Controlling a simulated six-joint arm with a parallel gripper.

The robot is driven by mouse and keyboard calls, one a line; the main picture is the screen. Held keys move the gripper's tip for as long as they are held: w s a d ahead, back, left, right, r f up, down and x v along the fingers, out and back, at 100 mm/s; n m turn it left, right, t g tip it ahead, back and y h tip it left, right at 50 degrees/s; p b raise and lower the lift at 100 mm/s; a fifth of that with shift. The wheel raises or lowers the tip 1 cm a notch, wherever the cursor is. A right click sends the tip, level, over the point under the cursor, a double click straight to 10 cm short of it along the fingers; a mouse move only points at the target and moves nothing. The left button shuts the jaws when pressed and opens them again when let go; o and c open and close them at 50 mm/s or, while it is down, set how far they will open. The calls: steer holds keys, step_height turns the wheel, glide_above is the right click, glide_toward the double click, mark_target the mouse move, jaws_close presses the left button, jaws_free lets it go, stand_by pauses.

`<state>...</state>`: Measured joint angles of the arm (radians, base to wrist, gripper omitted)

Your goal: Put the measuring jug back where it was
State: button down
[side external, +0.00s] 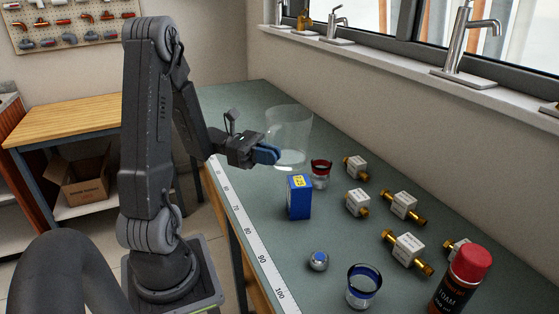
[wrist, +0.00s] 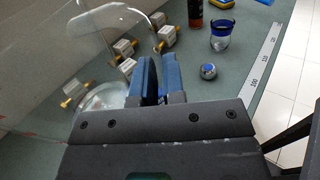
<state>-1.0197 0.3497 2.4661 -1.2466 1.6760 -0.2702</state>
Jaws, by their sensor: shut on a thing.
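The measuring jug (side external: 291,124) is a clear, colourless vessel at the far part of the green bench in the side view. It also shows as a large transparent shape at the left of the wrist view (wrist: 99,50). My gripper (side external: 268,155) reaches it from the left with blue fingers, which also show in the wrist view (wrist: 157,72). The fingers are shut on the jug at its near side, low down. The jug looks upright. I cannot tell whether its base touches the bench. The exact grip point is partly hidden.
A blue box (side external: 299,198) and a red-rimmed glass (side external: 320,174) stand close to the jug. Several white blocks with brass ends (side external: 404,205) lie to the right. A ball (side external: 318,261), blue-rimmed glass (side external: 364,288) and foam can (side external: 463,280) stand nearer. A ruler strip (side external: 262,254) lines the bench edge.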

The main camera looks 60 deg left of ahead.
steer(key=w+a+n+t+y, duration=0.1)
steer(key=w+a+n+y, duration=0.1)
steer(key=a, duration=0.1)
steer(key=w+a+f+n+t+y, duration=0.1)
steer(key=w+a+t+y, duration=0.1)
steer(key=w+a, duration=0.1)
steer(key=w+a+n+t+y, duration=0.2)
steer(key=w+a+y, duration=0.1)
steer(key=a, duration=0.1)
steer(key=shift+f+n, duration=0.3)
steer(key=shift+f, duration=0.1)
steer(key=w+a+f+n+t+y, duration=0.25)
steer(key=w+a+n+y, duration=0.2)
steer(key=a+y, duration=0.3)
steer(key=shift+n+g+y, duration=0.25)
steer(key=shift+g, duration=0.2)
steer(key=shift+s+a+f, duration=0.15)
steer(key=shift+a+f, duration=0.1)
steer(key=shift+f, duration=1.1)
steer(key=shift+s+a+f, duration=0.1)
steer(key=shift+a+f, duration=0.15)
steer(key=shift+f, duration=1.15)
steer(key=shift+s+a+f, duration=0.15)
steer(key=shift+a+f, duration=0.1)
steer(key=shift+f, duration=1.1)
steer(key=shift+f, duration=0.1)
steer(key=c, duration=1.2)
jaws_free()
